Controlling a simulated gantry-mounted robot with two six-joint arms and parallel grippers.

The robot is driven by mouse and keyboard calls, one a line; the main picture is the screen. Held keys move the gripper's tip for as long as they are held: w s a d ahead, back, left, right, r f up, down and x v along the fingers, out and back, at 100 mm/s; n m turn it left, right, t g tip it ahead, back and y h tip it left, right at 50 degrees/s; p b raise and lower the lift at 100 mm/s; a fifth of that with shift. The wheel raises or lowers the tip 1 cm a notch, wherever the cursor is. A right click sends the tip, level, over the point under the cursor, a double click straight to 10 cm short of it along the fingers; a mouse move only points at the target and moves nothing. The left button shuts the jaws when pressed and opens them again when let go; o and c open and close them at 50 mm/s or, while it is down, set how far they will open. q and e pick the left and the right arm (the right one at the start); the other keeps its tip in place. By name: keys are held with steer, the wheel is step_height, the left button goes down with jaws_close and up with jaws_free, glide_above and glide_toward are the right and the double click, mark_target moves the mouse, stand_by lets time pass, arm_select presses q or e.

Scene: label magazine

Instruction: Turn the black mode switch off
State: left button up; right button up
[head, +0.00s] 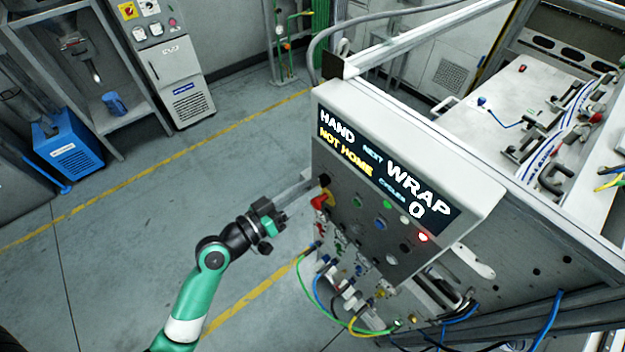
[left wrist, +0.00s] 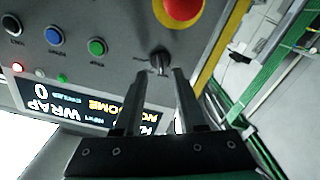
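The black mode switch (left wrist: 160,60) is a small knob on the grey control panel in the left wrist view, below the red stop button. In the head view the switch (head: 325,180) shows at the panel's left edge, partly hidden by my fingers. My left gripper (head: 314,182) reaches it from the left; in the left wrist view the gripper (left wrist: 160,72) has its two fingers apart, one on each side of the knob. I cannot tell whether they touch it. Nothing is held. My right gripper is not in view.
The panel's display (head: 385,172) reads "HAND NOT HOME", "NEXT WRAP" and "CYCLES 0". A red stop button (left wrist: 183,8) on yellow sits close to the switch. Green (left wrist: 96,47) and blue (left wrist: 54,36) buttons are beside it. Cables and fittings (head: 345,298) hang below the panel.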

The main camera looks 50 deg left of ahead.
mark_target(324, 180)
arm_select(q)
steer(key=shift+w, duration=1.2)
jaws_close()
